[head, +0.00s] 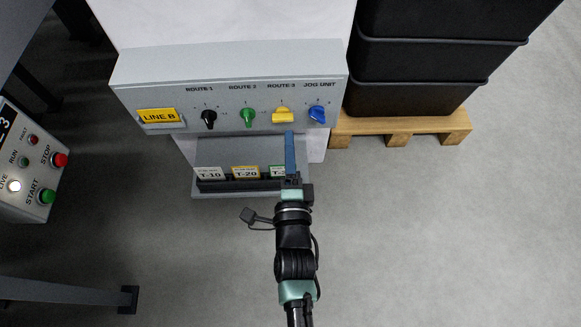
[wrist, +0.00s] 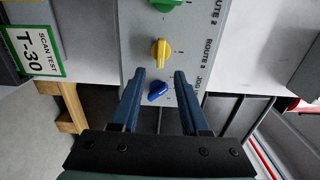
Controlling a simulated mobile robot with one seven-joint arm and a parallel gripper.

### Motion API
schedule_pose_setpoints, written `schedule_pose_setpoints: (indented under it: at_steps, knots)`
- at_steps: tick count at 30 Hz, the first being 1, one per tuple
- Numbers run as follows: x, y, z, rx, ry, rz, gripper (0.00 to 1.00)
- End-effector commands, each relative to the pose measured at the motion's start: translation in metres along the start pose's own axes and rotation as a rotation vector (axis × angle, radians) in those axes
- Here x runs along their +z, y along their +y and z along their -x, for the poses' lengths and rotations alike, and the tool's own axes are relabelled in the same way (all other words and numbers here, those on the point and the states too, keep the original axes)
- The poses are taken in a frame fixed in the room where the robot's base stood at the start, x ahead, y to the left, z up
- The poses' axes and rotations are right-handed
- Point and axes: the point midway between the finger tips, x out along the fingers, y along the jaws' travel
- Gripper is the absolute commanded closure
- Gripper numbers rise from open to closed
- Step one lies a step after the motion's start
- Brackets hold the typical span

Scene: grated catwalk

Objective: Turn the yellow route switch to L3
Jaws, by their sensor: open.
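The yellow route switch (head: 282,116) is a knob under the ROUTE-3 label on the grey LINE B panel (head: 335,92). In the wrist view the yellow switch (wrist: 161,51) sits just beyond my fingertips, apart from them. Its position marks are too small to read. My gripper (head: 289,133) is open and empty, with its blue fingers just below the yellow switch in the head view. In the wrist view my gripper (wrist: 159,75) shows a clear gap between its fingers, with the blue knob (wrist: 158,91) seen through it.
A black knob (head: 209,118), a green knob (head: 248,116) and the blue JOG UNIT knob (head: 317,114) share the panel. Labelled cards stand in a holder (head: 235,186) below. Black crates (head: 415,90) on a wooden pallet (head: 400,125) stand at right. A start/stop box (head: 28,165) is at left.

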Motion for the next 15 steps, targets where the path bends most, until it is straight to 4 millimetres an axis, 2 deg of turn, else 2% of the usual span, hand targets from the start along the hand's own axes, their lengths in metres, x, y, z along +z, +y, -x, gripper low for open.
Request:
schedule_pose_setpoints:
  at_steps: [1,6,10,15]
  knots:
    - [-0.001,-0.003,0.013,0.005,0.001,0.001,0.55]
    - [0.0,-0.002,0.047,0.004,0.0,0.0,0.55]
    - [0.0,-0.001,0.064,0.002,-0.001,0.0,0.55]
    - [0.0,0.0,0.074,0.0,0.0,0.0,0.55]
